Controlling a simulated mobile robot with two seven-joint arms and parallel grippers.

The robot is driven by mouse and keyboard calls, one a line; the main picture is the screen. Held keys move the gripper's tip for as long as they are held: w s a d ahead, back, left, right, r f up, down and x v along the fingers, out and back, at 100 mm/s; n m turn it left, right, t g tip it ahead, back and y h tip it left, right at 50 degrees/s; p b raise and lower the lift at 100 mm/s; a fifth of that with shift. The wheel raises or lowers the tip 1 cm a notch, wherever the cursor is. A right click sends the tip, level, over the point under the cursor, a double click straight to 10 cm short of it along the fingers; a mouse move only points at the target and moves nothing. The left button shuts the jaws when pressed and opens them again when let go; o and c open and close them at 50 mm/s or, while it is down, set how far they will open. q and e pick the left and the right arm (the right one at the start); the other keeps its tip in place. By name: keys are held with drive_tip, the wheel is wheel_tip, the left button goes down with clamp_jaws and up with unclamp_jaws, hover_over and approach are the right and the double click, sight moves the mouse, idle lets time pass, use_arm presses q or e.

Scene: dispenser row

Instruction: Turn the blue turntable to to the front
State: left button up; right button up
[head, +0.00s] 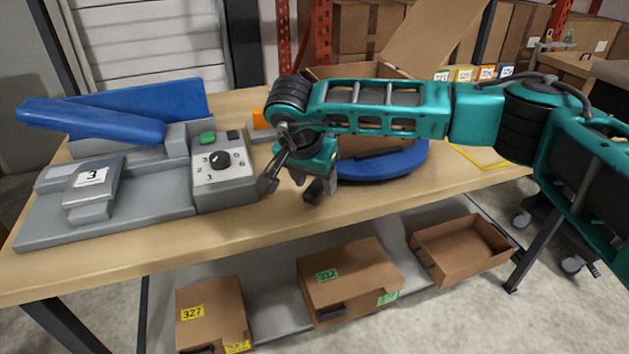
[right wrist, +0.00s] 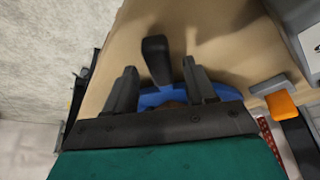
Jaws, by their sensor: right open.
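The blue turntable (head: 405,165) lies on the workbench, with an open cardboard box (head: 375,146) standing on it. My right arm covers much of both in the head view. A dark handle (right wrist: 157,60) sticks out from the turntable's blue edge (right wrist: 150,100) in the right wrist view. My right gripper (head: 292,180) is open at the turntable's left front side. In the right wrist view the handle shows between its two spread fingers; I cannot tell whether they touch it. My left gripper is not in view.
A grey press with a blue lever (head: 95,122) and a control box with a dial (head: 222,175) stand on the workbench (head: 400,193) at left. An orange part (right wrist: 281,105) is near the gripper. Cardboard boxes (head: 350,280) sit on the lower shelf. The bench front is clear.

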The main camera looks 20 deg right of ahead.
drive_tip(key=shift+w+d+f, duration=0.1)
drive_tip(key=shift+f, duration=0.15)
clamp_jaws()
idle(0.4)
